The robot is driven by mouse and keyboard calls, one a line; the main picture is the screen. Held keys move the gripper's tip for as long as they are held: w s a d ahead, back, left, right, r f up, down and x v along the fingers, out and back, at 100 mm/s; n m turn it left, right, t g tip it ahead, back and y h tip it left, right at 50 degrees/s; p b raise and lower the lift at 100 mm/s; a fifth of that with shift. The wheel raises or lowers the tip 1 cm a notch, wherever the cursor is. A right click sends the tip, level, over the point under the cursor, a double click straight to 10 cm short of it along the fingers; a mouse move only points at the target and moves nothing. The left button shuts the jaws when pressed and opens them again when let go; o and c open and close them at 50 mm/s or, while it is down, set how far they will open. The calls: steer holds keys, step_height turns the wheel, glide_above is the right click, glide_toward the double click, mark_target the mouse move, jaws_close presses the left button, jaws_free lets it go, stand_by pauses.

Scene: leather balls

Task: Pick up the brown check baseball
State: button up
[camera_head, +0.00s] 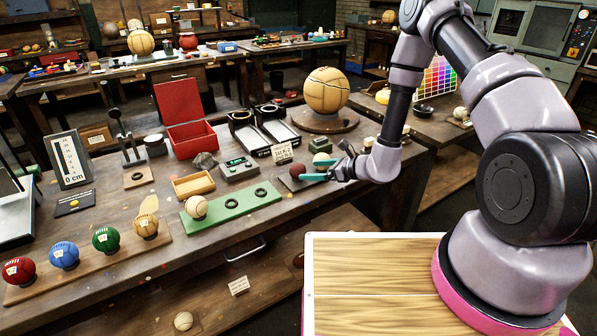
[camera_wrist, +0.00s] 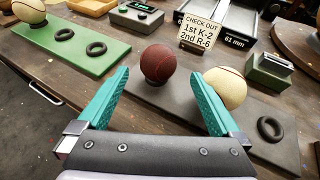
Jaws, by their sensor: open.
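The brown check baseball (camera_wrist: 158,63) is a dark reddish-brown ball on a dark grey board (camera_wrist: 232,132) in the wrist view. In the head view the brown ball (camera_head: 297,171) sits near the table's right end, beside my fingertips. My gripper (camera_wrist: 160,78) is open, with its teal fingers spread. The ball shows beyond and between the fingertips in the wrist view, and the gap between them looks empty. My gripper (camera_head: 318,170) also shows in the head view, low over the board. Whether a finger touches the ball I cannot tell.
A cream ball (camera_wrist: 224,88) sits on the same board, close to my right fingertip. A "CHECK OUT" sign (camera_wrist: 200,33) stands behind. A green board (camera_wrist: 75,45) with a ball and rings lies left.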

mark_target(297, 170)
steer(key=shift+x, duration=3.55)
steer(key=shift+s+a, duration=0.1)
steer(key=c, duration=1.4)
